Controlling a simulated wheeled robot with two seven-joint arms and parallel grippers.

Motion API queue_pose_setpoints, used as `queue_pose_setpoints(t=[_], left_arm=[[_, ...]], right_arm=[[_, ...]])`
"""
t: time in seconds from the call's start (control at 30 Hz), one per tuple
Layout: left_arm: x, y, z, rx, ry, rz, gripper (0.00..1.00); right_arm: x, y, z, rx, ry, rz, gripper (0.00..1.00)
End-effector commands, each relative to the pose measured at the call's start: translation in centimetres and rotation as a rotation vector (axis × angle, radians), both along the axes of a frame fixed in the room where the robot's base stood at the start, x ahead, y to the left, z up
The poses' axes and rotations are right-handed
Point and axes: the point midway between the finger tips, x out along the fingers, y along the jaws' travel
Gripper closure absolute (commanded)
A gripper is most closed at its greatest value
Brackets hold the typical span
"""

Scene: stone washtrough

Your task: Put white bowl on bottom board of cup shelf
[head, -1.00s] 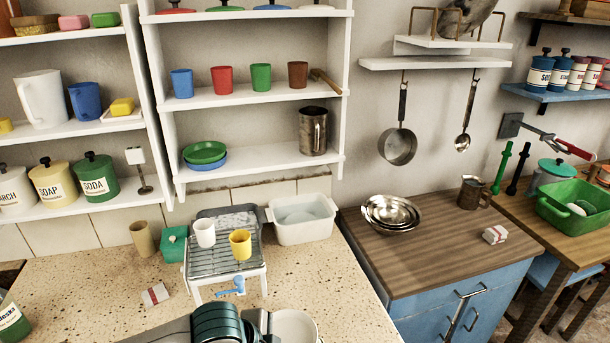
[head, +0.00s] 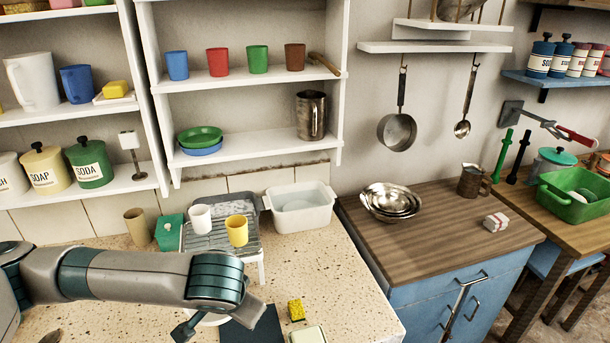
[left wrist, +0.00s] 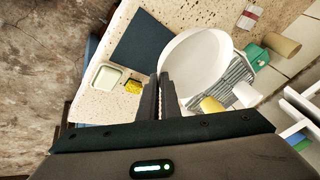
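The white bowl (left wrist: 195,62) looks large in the left wrist view, its rim between the two close fingers of my left gripper (left wrist: 160,82). In the head view only a sliver of the bowl (head: 212,319) shows beneath my left gripper (head: 215,325), above the speckled counter. My left gripper appears shut on the bowl's rim. The cup shelf (head: 345,75) hangs on the wall behind. My right gripper is not in view.
A wire rack (head: 212,235) with white and yellow cups and a white basin (head: 301,207) stand below the shelf. A dark mat (head: 252,327), yellow sponge (head: 296,309) and soap dish (head: 308,335) lie at the counter's front. Another shelf with canisters (head: 90,162) is at left.

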Motion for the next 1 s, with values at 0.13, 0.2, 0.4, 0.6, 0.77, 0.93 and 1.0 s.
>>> queue_pose_setpoints(t=[0.13, 0.2, 0.4, 0.6, 0.77, 0.93, 1.0], left_arm=[[1.0, 2.4, 1.6, 0.002, -0.007, 0.215, 1.00], [1.3, 3.4, 2.4, 0.001, -0.007, 0.308, 1.00], [1.8, 5.6, 4.1, -0.001, -0.004, 0.504, 1.00], [1.8, 6.4, 4.7, -0.001, 0.000, 0.572, 1.00], [1.8, 6.4, 4.7, -0.002, 0.001, 0.574, 1.00], [1.7, 6.3, 4.7, -0.002, 0.001, 0.572, 1.00], [1.3, 6.3, 5.0, -0.003, 0.001, 0.570, 1.00]], right_arm=[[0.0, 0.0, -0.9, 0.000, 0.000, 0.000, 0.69], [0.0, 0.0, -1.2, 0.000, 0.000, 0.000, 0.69], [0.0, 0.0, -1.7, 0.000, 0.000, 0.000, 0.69], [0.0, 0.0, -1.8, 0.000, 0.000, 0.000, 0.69], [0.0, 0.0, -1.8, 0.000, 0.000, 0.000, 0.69], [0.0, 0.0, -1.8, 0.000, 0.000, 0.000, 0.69], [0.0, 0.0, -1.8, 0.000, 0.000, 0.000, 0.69]])
